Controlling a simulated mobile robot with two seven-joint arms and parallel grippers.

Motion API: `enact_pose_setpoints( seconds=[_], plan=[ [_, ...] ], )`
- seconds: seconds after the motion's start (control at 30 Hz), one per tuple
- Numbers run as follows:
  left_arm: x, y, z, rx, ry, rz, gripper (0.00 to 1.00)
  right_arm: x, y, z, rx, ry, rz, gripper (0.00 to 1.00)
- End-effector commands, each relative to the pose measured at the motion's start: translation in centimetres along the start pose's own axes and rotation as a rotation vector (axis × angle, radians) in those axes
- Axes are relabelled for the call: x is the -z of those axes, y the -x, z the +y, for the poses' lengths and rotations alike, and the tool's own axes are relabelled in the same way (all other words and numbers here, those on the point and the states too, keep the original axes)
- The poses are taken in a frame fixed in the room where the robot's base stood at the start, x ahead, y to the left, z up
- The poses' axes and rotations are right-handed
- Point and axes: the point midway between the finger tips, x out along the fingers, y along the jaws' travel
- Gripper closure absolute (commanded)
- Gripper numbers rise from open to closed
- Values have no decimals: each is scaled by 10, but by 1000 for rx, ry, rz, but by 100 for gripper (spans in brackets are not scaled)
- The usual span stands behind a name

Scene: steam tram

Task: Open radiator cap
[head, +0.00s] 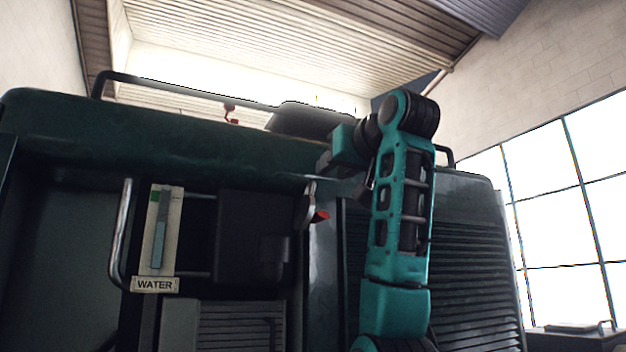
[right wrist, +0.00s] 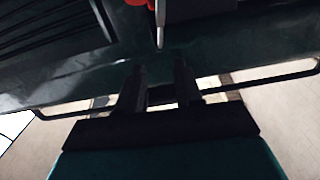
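No part is clearly recognisable as the radiator cap. A small metal lever (head: 307,205) with a red end (head: 321,216) hangs on the front of the dark green tram (head: 130,135), just under its top edge. My right gripper (head: 324,164) is at that edge, just above the lever. In the right wrist view my right gripper (right wrist: 158,88) has its two dark fingers apart, with nothing seen between them. A pale metal rod (right wrist: 160,20) beside red parts shows beyond the fingertips, apart from them. My left gripper is not in view.
A rail (head: 190,93) runs along the tram's top, with a small red part (head: 231,114) and a dark rounded housing (head: 305,118) by it. A WATER gauge (head: 160,235) and a metal handle (head: 121,235) are at left. Louvred panels (head: 470,260) lie behind my right arm.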

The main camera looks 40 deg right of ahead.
Motion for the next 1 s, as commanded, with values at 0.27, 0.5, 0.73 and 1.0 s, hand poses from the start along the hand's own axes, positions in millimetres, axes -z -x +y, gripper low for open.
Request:
enact_pose_setpoints(
  seconds=[0.27, 0.5, 0.73, 1.0],
  plan=[
    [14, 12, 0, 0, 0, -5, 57, 1, -59, 0, 0, 0, -6, 65],
    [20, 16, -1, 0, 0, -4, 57, 1, -87, 0, 0, 1, -3, 65],
    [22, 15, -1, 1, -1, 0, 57, -1, -92, 0, 0, 1, -1, 65],
    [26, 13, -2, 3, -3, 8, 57, -1, -92, 0, 0, 1, -1, 78]
  ],
)
